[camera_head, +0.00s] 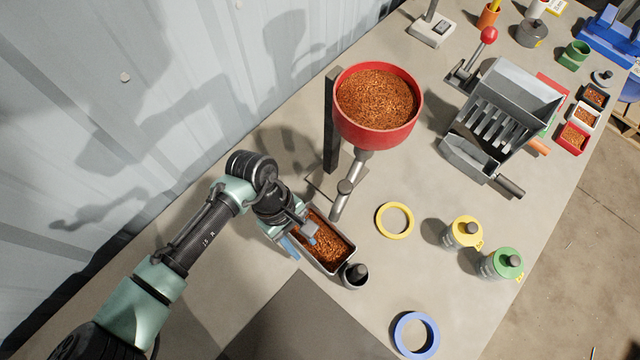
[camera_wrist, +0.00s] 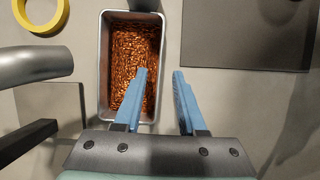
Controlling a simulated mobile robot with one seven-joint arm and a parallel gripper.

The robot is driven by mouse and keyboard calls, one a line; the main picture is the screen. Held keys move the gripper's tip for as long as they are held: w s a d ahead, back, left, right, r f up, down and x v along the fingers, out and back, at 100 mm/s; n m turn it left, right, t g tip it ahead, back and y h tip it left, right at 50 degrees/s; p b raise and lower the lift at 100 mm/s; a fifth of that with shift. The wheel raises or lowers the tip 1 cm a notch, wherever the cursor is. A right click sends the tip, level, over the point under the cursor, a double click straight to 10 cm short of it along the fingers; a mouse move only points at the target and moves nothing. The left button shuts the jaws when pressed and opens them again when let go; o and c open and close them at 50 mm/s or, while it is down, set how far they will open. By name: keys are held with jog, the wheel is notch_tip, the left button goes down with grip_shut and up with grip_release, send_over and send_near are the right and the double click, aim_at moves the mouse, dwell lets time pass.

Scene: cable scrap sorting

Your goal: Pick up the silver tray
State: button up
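The silver tray (camera_head: 337,228) is a rectangular metal tray holding copper-coloured granules. It stands on the bench below the red hopper's spout. It also shows in the wrist view (camera_wrist: 103,65). My gripper (camera_wrist: 159,73) is open, with its blue fingers apart. In the wrist view one finger overlaps the tray's inside and the other lies outside its right wall, so the wall runs between them. In the head view my gripper (camera_head: 301,240) is at the tray's near-left side and hides part of it. I cannot tell whether the fingers touch the tray.
The red hopper (camera_head: 377,105) full of granules stands on a dark post (camera_head: 332,120) behind the tray. A small dark cylindrical pot (camera_head: 354,275) is at the tray's end. A yellow ring (camera_head: 395,220) lies to the right. A dark mat (camera_head: 300,325) lies in front.

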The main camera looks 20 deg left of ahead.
aim_at(306, 251)
jog(key=shift+x, duration=1.7)
jog(key=shift+c, duration=0.2)
grip_shut()
